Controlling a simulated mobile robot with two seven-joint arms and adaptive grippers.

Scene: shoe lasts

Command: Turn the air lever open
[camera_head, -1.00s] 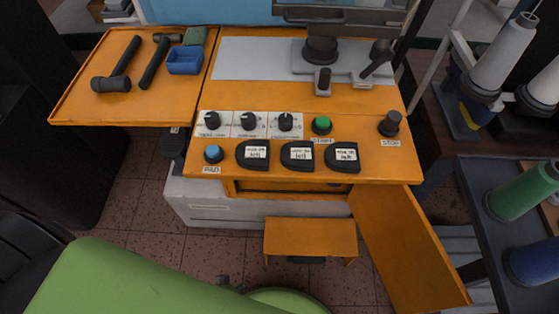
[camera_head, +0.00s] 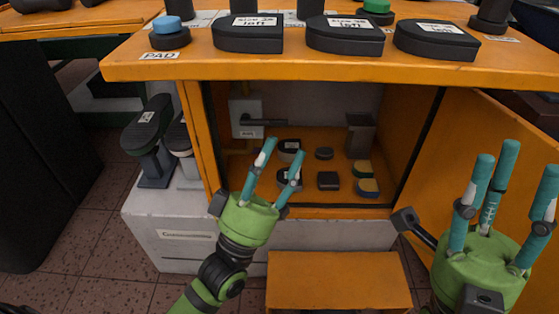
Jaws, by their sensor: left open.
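The air lever (camera_head: 266,122) is a dark handle on a grey box (camera_head: 246,113) with an "AIR" label, mounted inside the orange cabinet at its back left. The handle points sideways to the right. My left gripper (camera_head: 279,152), green with teal fingers, is open and empty at the cabinet's opening, its fingertips below the lever in the picture and apart from it. My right gripper (camera_head: 516,168) has its fingers spread and empty, at the right in front of the open cabinet door (camera_head: 475,130).
The cabinet floor (camera_head: 310,182) holds several small dark pads and a grey block (camera_head: 360,132). Black shoe-shaped parts (camera_head: 248,35) stand on the orange top above, by a blue PAD button (camera_head: 168,24). More stand left of the cabinet (camera_head: 147,125). An orange step (camera_head: 338,280) lies below.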

